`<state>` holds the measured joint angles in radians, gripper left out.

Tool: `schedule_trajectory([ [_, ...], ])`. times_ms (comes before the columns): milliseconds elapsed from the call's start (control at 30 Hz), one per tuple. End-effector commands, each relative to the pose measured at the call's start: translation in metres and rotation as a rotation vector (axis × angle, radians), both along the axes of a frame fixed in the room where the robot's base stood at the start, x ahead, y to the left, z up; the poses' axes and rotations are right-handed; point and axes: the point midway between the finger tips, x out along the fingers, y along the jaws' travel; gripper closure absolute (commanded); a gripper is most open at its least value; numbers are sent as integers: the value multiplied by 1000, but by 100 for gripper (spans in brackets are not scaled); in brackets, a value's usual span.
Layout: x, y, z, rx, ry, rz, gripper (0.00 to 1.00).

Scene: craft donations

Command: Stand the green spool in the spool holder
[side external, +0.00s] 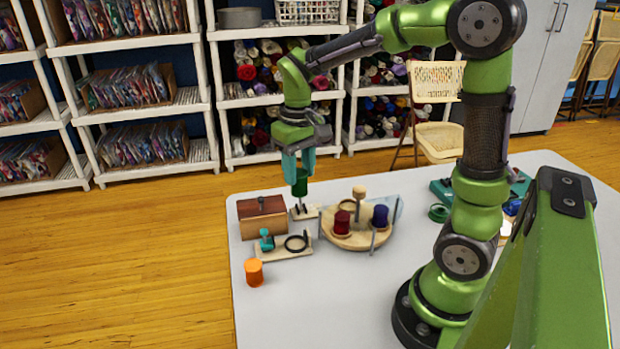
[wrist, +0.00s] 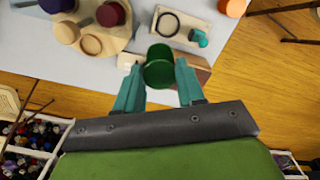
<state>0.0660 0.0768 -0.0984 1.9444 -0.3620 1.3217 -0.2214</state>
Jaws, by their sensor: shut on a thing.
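The green spool (side external: 299,184) is between the teal fingers of my gripper (side external: 298,163), which is shut on it. It hangs roughly upright above a small pale block with dark pegs, left of the round holder. The wrist view shows the green spool (wrist: 158,73) between the fingertips of my gripper (wrist: 158,80). The spool holder appears to be the round pale wooden stand (side external: 340,241). It carries a red spool (side external: 342,222), a purple spool (side external: 380,216) and a wooden knob (side external: 359,193). The holder (wrist: 112,40) also shows an empty ring (wrist: 91,44) in the wrist view.
A brown wooden box (side external: 262,216) stands left of the small pale block (side external: 308,212). A board with a black ring (side external: 296,243) and a teal clamp (side external: 266,240) lies in front. An orange spool (side external: 254,273) stands near the table's left edge. The front of the table is clear.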

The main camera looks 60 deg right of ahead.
Motion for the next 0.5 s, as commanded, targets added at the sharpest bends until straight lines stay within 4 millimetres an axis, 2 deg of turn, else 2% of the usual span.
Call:
schedule_trajectory([
  [100, 1, 24, 0, 0, 0, 69, 81],
  [300, 0, 20, -40, 0, 6, 58, 81],
  [500, 0, 19, -71, 1, 5, 56, 81],
])
